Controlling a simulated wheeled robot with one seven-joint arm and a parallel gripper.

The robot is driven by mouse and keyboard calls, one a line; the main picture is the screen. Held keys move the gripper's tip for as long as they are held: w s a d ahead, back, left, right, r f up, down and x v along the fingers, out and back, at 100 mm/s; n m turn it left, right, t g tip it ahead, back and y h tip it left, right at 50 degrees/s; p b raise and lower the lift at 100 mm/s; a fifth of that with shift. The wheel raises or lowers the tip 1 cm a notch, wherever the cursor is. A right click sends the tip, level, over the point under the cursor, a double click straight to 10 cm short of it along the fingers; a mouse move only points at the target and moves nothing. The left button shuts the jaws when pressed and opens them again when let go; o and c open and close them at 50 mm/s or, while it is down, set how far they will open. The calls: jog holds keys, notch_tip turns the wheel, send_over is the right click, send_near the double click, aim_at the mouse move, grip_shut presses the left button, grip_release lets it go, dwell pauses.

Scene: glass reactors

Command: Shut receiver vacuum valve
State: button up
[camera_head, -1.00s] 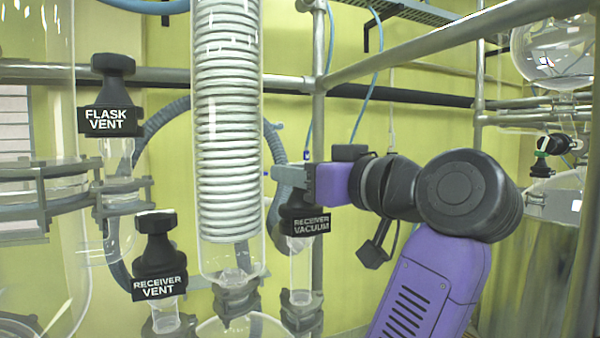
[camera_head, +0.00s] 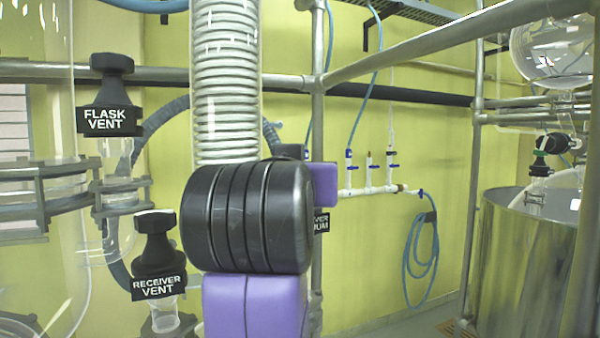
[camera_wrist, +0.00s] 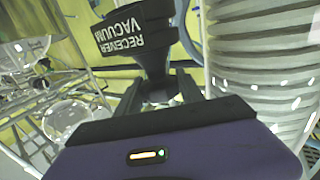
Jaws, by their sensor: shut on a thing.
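The receiver vacuum valve, a black knob with a white-lettered label (camera_head: 321,222), is mostly hidden behind my arm in the head view; only the label's right end shows. In the wrist view its label (camera_wrist: 137,36) appears upside down and tilted, with the dark knob body below it. My gripper (camera_wrist: 160,90) is shut on the knob, a finger on either side. In the head view the fingers are hidden; a purple part of my gripper's body shows beside the steel post.
The receiver vent knob (camera_head: 158,255) and flask vent knob (camera_head: 110,95) stand to the left. The coiled glass condenser (camera_head: 226,90) is close behind my arm. A steel post (camera_head: 318,120) stands beside the valve. White piping (camera_head: 370,188) and a blue hose are on the right.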

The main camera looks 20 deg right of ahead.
jog(key=shift+r+m+g+h, duration=0.1)
jog(key=shift+m+g+h, duration=0.35)
jog(key=shift+h, duration=0.25)
jog(key=o, duration=1.1)
jog(key=b+v, duration=0.2)
jog(key=v, duration=0.5)
jog(key=shift+s+a+b, duration=0.25)
jog(key=shift+s+b, duration=0.1)
jog(key=shift+b, duration=0.05)
